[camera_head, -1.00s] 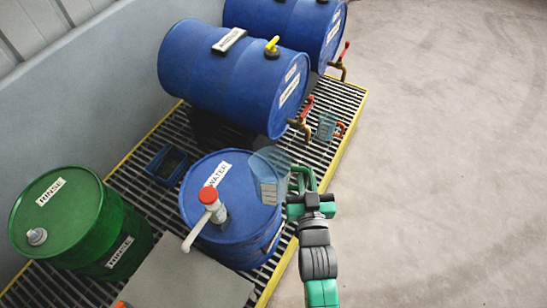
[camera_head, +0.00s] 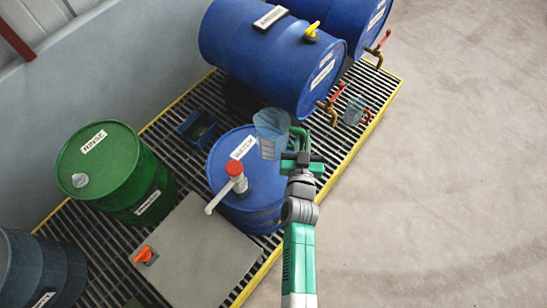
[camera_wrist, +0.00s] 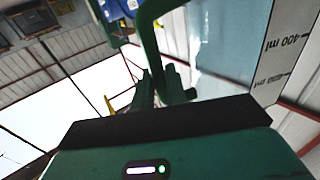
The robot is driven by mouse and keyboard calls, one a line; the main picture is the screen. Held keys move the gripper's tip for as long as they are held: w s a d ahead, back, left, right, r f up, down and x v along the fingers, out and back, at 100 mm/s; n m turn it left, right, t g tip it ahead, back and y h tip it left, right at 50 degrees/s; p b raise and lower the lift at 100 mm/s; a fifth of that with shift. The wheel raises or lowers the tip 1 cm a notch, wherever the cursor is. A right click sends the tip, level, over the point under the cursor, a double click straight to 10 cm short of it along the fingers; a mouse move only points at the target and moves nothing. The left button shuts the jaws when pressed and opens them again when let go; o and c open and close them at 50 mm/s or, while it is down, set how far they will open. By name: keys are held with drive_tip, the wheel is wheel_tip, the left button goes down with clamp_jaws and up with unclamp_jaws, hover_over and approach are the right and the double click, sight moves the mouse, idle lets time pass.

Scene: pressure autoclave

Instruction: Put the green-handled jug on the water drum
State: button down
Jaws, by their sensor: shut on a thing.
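The green-handled jug (camera_head: 270,127) is a clear bluish beaker with a green handle, held at the back right of the water drum's top in the head view. The wrist view shows its clear wall with ml marks (camera_wrist: 232,45) and its green handle (camera_wrist: 150,30). My gripper (camera_head: 297,143) is shut on the handle. The blue water drum (camera_head: 268,178) stands upright with a WATER label and a white pump with a red cap (camera_head: 235,170). The jug overlaps the drum's edge; I cannot tell whether it touches the top.
Blue drums (camera_head: 265,50) lie on their sides behind, with brass taps. Another clear jug (camera_head: 353,111) is below a tap. A green RINSE drum (camera_head: 110,170) and a grey box (camera_head: 190,255) are at left and front. The floor at right is clear.

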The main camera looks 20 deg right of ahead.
wheel_tip(320, 180, down, 10)
drive_tip(key=b, duration=0.5)
drive_tip(key=shift+b, duration=0.4)
drive_tip(key=shift+f, duration=0.1)
drive_tip(key=shift+f, duration=0.15)
drive_tip(key=c, duration=1.4)
unclamp_jaws()
drive_tip(key=shift+c, duration=0.2)
drive_tip(key=p+v, duration=0.5)
drive_tip(key=v, duration=0.7)
drive_tip(key=shift+r, duration=0.25)
